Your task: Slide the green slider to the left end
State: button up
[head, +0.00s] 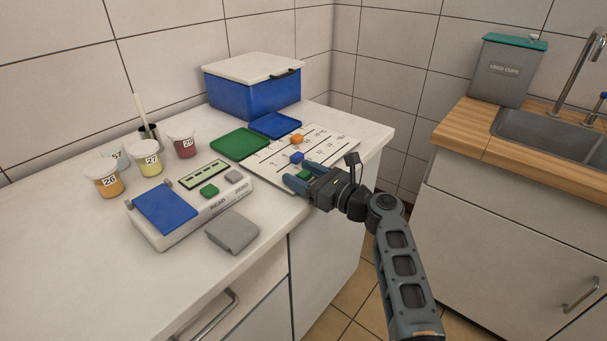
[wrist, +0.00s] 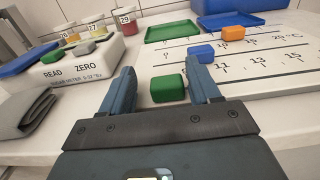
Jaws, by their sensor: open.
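The green slider (head: 303,174) is a small block on the near row of the white scale board (head: 338,145). My gripper (head: 298,176) is low over the board's near edge, its fingers pointing left in the head view. In the wrist view the green slider (wrist: 167,88) sits between my two open fingers (wrist: 161,68), close to the right finger and with a wider gap to the left one. The near row's track is mostly hidden behind my gripper.
A blue slider (head: 297,158) and an orange slider (head: 297,139) sit on the rows behind. Green (head: 240,144) and blue (head: 277,125) trays lie beyond the board. The counter's front edge is close.

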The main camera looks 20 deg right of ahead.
jog(key=v, duration=0.7)
jog(key=shift+s+d, duration=0.25)
dwell(0.3)
